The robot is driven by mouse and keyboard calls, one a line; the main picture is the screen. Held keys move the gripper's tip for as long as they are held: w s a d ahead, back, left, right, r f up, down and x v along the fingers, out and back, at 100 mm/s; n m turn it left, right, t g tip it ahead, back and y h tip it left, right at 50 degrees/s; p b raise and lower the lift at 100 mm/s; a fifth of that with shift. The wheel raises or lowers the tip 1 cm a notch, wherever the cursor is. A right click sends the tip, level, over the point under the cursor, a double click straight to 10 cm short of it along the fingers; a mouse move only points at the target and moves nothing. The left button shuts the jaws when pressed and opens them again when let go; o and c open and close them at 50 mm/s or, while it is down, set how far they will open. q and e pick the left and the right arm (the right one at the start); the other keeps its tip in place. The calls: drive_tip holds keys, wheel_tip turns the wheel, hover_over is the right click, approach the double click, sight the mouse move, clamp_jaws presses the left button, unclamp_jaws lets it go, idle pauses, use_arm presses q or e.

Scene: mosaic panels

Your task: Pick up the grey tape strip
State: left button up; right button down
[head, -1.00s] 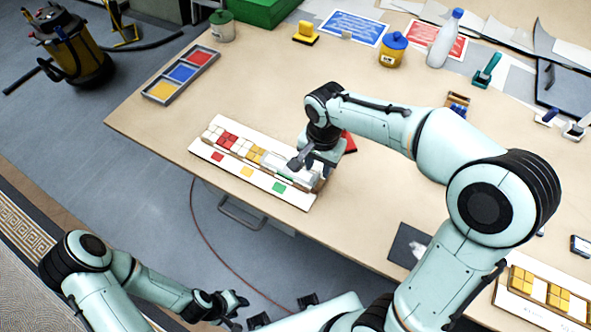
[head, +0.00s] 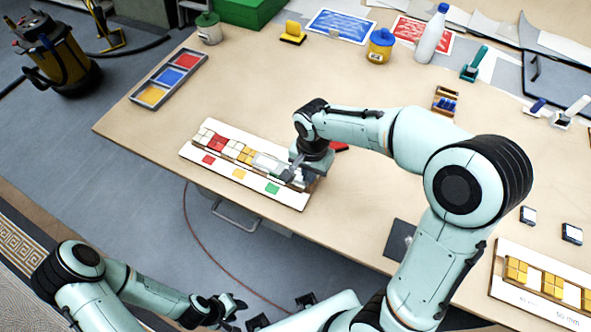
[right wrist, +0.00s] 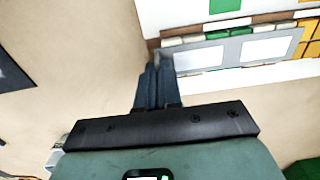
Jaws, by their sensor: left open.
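The grey tape strip (right wrist: 234,50) is a flat grey band with white rectangles along it. In the right wrist view it reaches from my right fingertips toward the upper right, over the panel's edge tiles. It also shows in the head view (head: 266,163), partly hidden by my right gripper (head: 304,168). The right fingers (right wrist: 159,66) are close together, with the strip's near end at their tips; they look shut on it. The mosaic panel (head: 225,177) is white with white, red and yellow tiles. My left gripper (head: 228,308) is open and empty, away from the table.
A three-part tray (head: 150,95) with yellow, blue and red pieces lies at the left. Another panel (head: 515,292) lies at the lower right, and a dark sheet (head: 398,240) near the front edge. Jars and a white bottle (head: 432,38) stand at the back. The table's left middle is clear.

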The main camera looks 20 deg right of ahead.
drive_tip(key=shift+r, duration=0.1)
use_arm(q)
drive_tip(key=w+r+p, duration=0.4)
drive_tip(key=w+r, duration=0.1)
drive_tip(key=shift+w+r+t, duration=0.2)
drive_tip(key=shift+w+t, duration=0.05)
drive_tip(key=shift+t, duration=0.15)
use_arm(e)
wheel_tip(320, 180, up, 23)
drive_tip(key=shift+w, duration=0.1)
wheel_tip(320, 180, up, 7)
idle(2.3)
